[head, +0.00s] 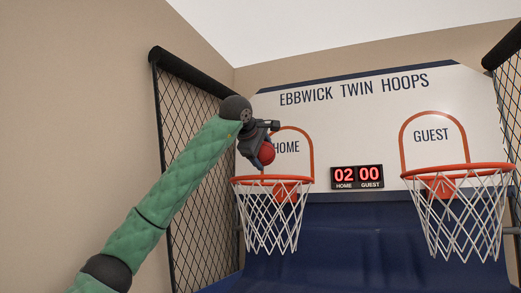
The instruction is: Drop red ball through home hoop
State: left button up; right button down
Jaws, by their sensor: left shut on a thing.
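My left gripper (261,146) comes in from the left on a green arm and is shut on the red ball (267,154). The ball is partly covered by the dark gripper fingers. It is held a little above the home hoop (272,179), over the left part of its orange rim as seen here. The hoop has a white net hanging below it, and the word HOME (287,147) is on the board behind. My right gripper is not in view.
The guest hoop (458,170) hangs at the right with its own net. Black mesh side panels (190,130) flank the game. Dark blue cloth (350,240) slopes below the hoops.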

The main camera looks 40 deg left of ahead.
pick_arm(q)
jog(key=shift+w+d+r, duration=0.1)
jog(key=shift+w, duration=0.4)
jog(key=w+a+p, duration=0.1)
jog(key=w+p, duration=0.1)
jog(key=w, duration=0.5)
jog(key=shift+w+a+f, duration=0.15)
jog(key=shift+f, duration=0.25)
jog(key=o, duration=0.7)
jog(key=shift+a, duration=0.1)
jog(key=o, duration=0.4)
jog(key=shift+c, duration=0.2)
